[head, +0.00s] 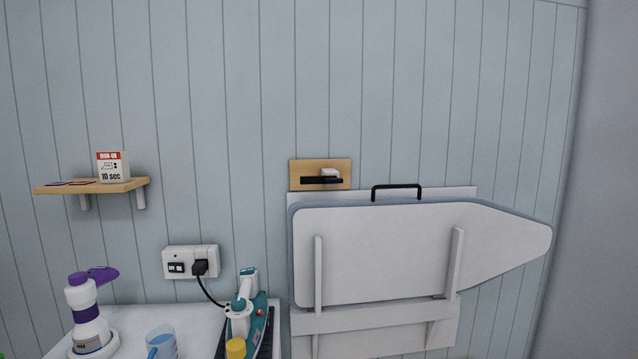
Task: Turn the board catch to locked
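The board catch is a black bar (322,180) with a small white block behind it, on a wooden plate (308,166) fixed to the wall. The bar lies level across the plate. Below it the ironing board (400,250) is folded up against the wall on a white frame (375,318), its pointed end to the right. A black handle (397,187) stands at the board's top edge. I cannot tell from this view whether the catch is locked. Neither of my grippers is in view.
A teal iron (247,315) stands on a white top (200,318) at lower left, its cord running to a wall socket (190,262). A spray bottle (88,315) and a cup (161,343) stand there too. A wooden shelf (120,187) holds a small box (112,167).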

